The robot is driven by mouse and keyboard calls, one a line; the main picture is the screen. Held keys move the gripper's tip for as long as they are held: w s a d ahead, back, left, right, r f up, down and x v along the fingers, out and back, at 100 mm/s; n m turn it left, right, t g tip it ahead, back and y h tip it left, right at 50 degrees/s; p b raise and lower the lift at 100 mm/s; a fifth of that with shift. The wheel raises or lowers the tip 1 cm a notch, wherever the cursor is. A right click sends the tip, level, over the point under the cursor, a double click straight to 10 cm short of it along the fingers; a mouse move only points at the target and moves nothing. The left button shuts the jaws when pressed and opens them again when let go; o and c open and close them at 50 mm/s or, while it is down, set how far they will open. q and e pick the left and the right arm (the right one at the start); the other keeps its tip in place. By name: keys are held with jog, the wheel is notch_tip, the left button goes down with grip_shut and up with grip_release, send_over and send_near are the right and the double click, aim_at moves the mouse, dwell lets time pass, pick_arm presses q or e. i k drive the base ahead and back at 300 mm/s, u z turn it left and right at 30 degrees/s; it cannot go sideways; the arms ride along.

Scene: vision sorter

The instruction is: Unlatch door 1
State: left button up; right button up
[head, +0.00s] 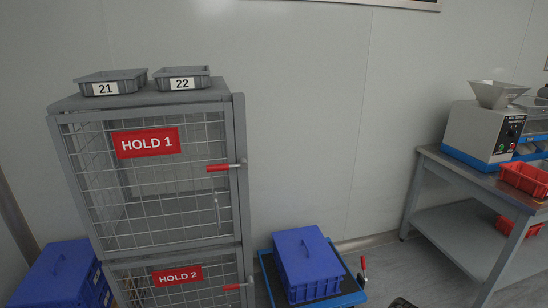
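Door 1 is the upper wire-mesh door (110,190) of the grey cage in the head view, with a red "HOLD 1" sign (147,142). It appears closed. Its latch has a red grip (218,167) lying roughly level across the door's right edge, its metal end at the right post. A thin vertical pull handle (217,209) shows below the latch. Neither of my grippers can be made out in this view.
Below is the "HOLD 2" door (215,270) with its own red latch (233,287). Grey trays 21 (130,85) and 22 (200,76) sit on top. Blue crates stand left (60,275) and right (308,262). A workbench (460,170) stands at the right.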

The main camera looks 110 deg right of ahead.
aim_at(243, 164)
jog(key=z, duration=2.55)
